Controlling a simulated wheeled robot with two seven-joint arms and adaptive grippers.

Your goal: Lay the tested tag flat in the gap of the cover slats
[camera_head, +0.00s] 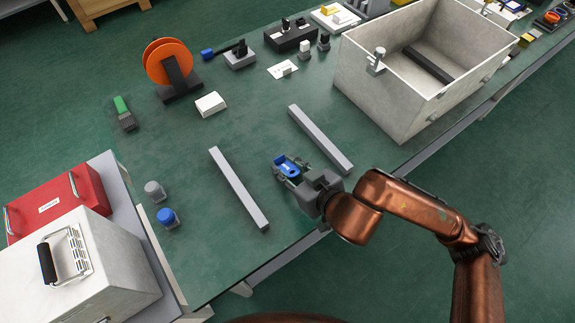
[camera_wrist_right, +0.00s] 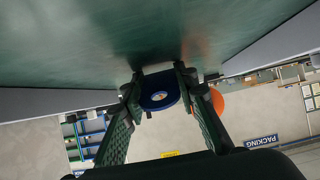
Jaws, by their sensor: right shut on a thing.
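The tag is blue with a small pale spot (camera_head: 285,165); it also shows rounded in the right wrist view (camera_wrist_right: 160,98). My right gripper (camera_head: 288,172) is shut on it, with a finger on each side (camera_wrist_right: 158,88). The two cover slats are long grey bars, a left one (camera_head: 238,188) and a right one (camera_head: 320,139), lying apart on the green table. The gripper and tag are over the gap, closer to the right slat, at its near end. I cannot tell whether the tag touches the table. My left gripper is not in view.
A large grey open box (camera_head: 400,112) stands at the right. An orange reel (camera_head: 166,60) and a white block (camera_head: 210,104) are beyond the slats. Two small knobs (camera_head: 155,191) (camera_head: 167,217) and a pale case (camera_head: 85,275) are at the left. The gap between the slats is bare.

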